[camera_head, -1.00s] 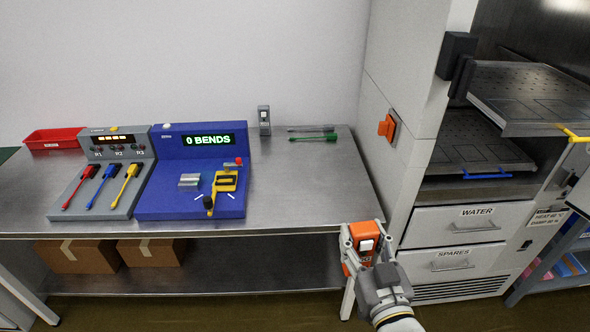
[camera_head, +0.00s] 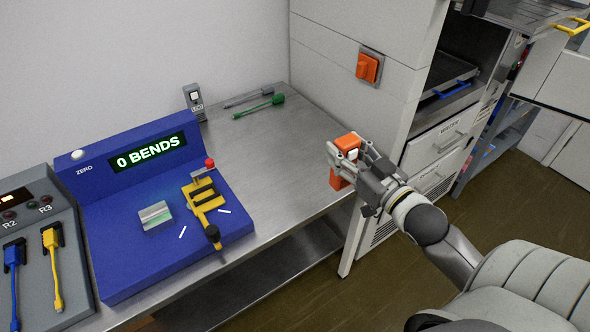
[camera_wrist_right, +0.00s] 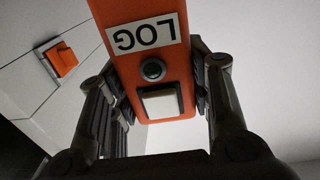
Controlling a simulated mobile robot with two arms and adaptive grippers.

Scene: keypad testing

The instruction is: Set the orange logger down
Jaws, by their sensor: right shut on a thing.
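The orange logger (camera_head: 347,143) is a small orange box held in my right gripper (camera_head: 343,163) near the right end of the steel bench (camera_head: 290,150). In the right wrist view the logger (camera_wrist_right: 150,55) shows a white LOG label, a round dark button and a pale square, with a finger of my right gripper (camera_wrist_right: 155,95) on each side of it. The logger looks upright at the bench's right edge. I cannot tell whether its base touches the bench top. My left gripper is not in view.
A blue bend tester (camera_head: 160,200) reading "0 BENDS" and a grey panel with cables (camera_head: 30,255) stand left. An orange switch (camera_head: 368,68) is on the cabinet. The bench's middle right is clear.

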